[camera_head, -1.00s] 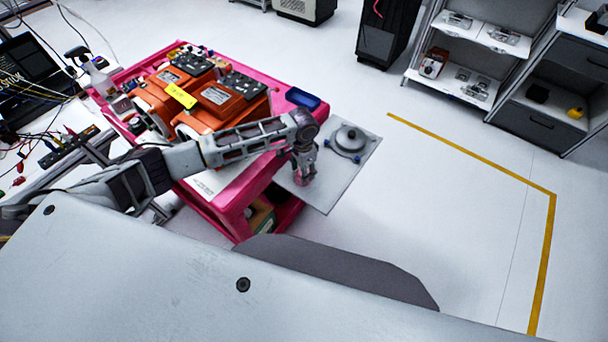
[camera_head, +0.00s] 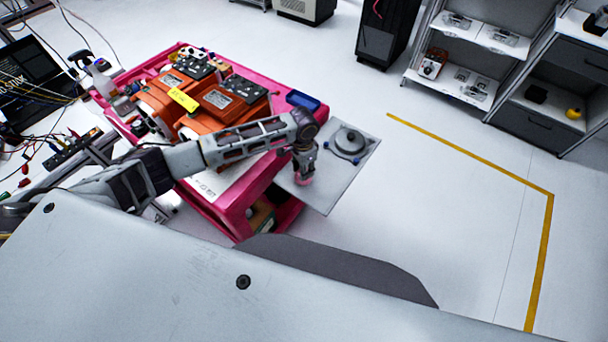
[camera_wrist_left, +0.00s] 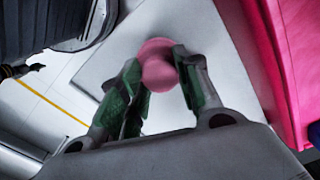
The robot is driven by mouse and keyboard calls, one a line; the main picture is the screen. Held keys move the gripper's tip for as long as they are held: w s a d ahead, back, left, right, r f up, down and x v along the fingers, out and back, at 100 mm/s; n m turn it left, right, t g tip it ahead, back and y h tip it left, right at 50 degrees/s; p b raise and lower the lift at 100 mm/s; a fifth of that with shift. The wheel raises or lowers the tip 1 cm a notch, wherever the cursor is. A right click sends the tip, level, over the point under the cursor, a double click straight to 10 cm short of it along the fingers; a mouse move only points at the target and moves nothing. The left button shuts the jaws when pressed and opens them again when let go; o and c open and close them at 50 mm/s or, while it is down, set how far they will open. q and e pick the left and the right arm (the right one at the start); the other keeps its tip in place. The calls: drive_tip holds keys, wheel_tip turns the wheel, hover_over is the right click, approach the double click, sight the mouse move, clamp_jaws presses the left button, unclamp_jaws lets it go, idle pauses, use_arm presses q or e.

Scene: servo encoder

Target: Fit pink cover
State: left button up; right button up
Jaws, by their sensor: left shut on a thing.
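The pink cover (camera_head: 304,181) is small and rounded. My left gripper (camera_head: 303,174) is shut on it, pointing down above the front part of a grey plate (camera_head: 325,198). In the left wrist view the pink cover (camera_wrist_left: 157,68) sits between the two green-padded fingertips. A round grey servo encoder unit (camera_head: 350,139) with a raised centre and blue parts at its rim stands on the plate, to the right of and behind the gripper. Part of a dark and grey round body (camera_wrist_left: 85,25) shows at the upper left of the wrist view. My right gripper is not in view.
A pink cart (camera_head: 235,205) carrying orange units (camera_head: 225,102) and a blue tray (camera_head: 302,99) stands beside the plate, under my left arm. Shelves (camera_head: 470,55) stand at the upper right. The floor right of the plate is clear.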

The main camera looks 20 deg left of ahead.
use_arm(q)
drive_tip(key=shift+r+p, duration=0.55)
drive_tip(key=shift+r, duration=2)
drive_tip(key=shift+a, duration=0.1)
